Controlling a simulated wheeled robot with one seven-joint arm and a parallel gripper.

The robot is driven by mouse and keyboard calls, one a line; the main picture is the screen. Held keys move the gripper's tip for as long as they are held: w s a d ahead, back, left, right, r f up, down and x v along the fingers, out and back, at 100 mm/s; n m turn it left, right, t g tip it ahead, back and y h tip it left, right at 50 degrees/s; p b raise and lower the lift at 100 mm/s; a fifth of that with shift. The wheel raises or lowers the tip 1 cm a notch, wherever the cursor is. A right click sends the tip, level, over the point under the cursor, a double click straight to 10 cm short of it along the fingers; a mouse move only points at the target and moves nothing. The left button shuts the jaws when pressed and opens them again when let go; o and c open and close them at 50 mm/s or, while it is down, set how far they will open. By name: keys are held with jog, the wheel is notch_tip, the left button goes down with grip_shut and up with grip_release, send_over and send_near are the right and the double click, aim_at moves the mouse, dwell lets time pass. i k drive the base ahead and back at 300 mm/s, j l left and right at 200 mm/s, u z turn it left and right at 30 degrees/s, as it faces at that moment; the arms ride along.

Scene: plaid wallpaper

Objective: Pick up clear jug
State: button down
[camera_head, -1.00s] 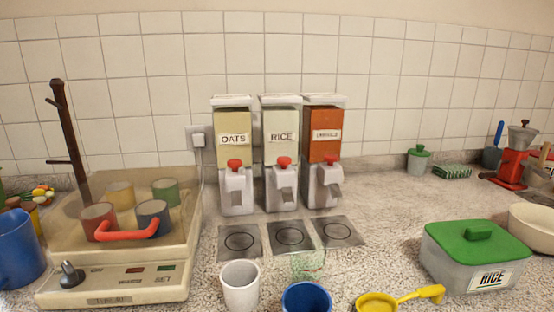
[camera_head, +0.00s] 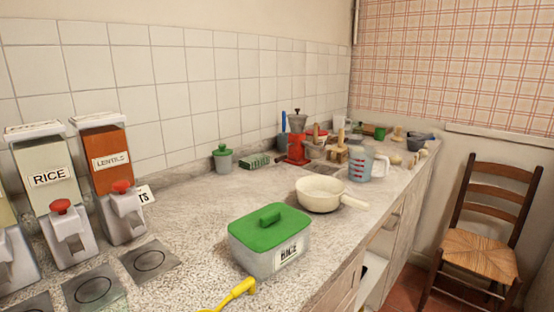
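A clear jug (camera_head: 360,165) with red markings and a whitish handle on its right stands upright on the far right part of the counter, near its front edge. It is behind the cream pan, and its contents look bluish, though it is small in view. My gripper is not in view.
A cream pan (camera_head: 318,196) and a green-lidded rice box (camera_head: 269,246) stand on the counter (camera_head: 200,215) nearer to me. A red grinder (camera_head: 297,147) and several small items crowd the counter beyond. A wooden chair (camera_head: 485,230) stands on the floor at the right.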

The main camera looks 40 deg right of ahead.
aim_at(361, 157)
jog(key=z, duration=1.15)
